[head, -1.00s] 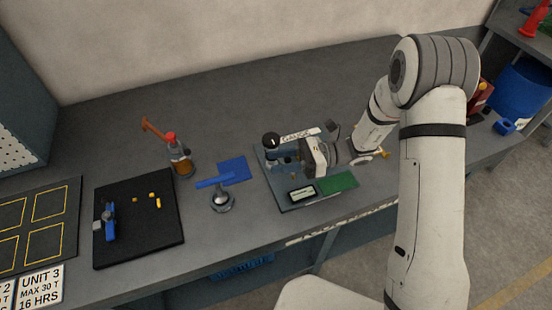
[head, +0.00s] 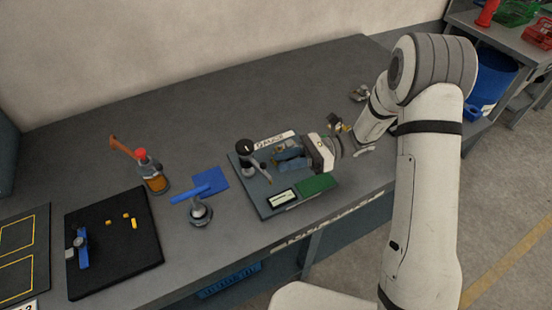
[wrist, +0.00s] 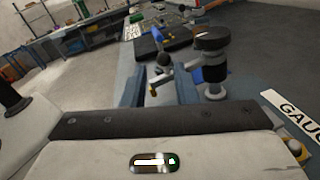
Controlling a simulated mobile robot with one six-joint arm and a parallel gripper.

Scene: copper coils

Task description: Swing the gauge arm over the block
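The gauge stand has a black-capped post (head: 245,147) at the left of a grey base plate (head: 245,190) with a GAUGE label. It also shows in the wrist view (wrist: 212,75). A thin gauge arm (head: 262,171) with a tan tip slants down and right from the post; what looks like its end (wrist: 153,88) shows beyond the fingers in the wrist view. My gripper (head: 283,160) is low over the plate, right of the post, fingers pointing left. Its blue-grey fingers (wrist: 160,90) are apart, with nothing clearly held. I cannot make out the block; my gripper may hide it.
A small display (head: 282,198) and a green pad (head: 317,184) lie at the plate's front.

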